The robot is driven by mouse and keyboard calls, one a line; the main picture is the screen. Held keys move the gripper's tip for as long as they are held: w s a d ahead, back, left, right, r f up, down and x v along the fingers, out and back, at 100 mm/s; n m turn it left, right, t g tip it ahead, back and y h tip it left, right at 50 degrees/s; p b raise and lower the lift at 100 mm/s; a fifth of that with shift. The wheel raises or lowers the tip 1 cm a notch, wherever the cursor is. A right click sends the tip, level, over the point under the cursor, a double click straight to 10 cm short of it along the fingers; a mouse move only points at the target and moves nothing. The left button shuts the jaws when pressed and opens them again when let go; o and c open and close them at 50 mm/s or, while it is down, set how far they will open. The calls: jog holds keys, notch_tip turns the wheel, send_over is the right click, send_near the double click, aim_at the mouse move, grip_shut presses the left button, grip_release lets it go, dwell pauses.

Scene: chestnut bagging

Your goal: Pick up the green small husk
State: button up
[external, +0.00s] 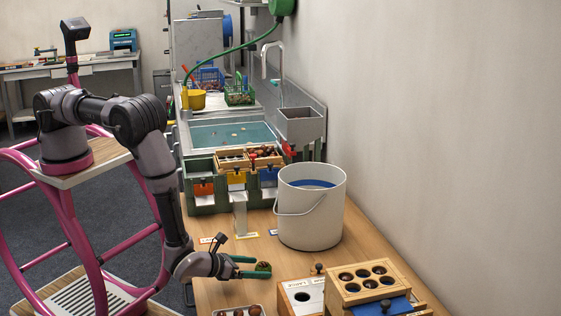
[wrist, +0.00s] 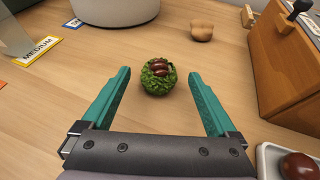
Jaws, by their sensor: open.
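In the external view the husk (external: 263,267) is near the fingertips of my gripper (external: 257,267). In the wrist view my gripper (wrist: 160,82) is open, with one teal finger to the left of the husk and one to the right. There is a gap on both sides of the husk, and neither finger touches it.
A tan lump (wrist: 202,32) lies beyond the husk. A wooden box (wrist: 290,70) and a tray (wrist: 264,163) with a chestnut are on the right. A "MEDIUM" label (wrist: 38,50) lies at the left. A white bucket (external: 312,215) stands farther back. Table around the husk is clear.

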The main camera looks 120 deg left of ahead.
aim_at(258, 267)
jog(key=x, duration=0.3)
jog(key=shift+a+f, duration=0.15)
jog(key=shift+c, duration=0.2)
jog(key=c, duration=1.4)
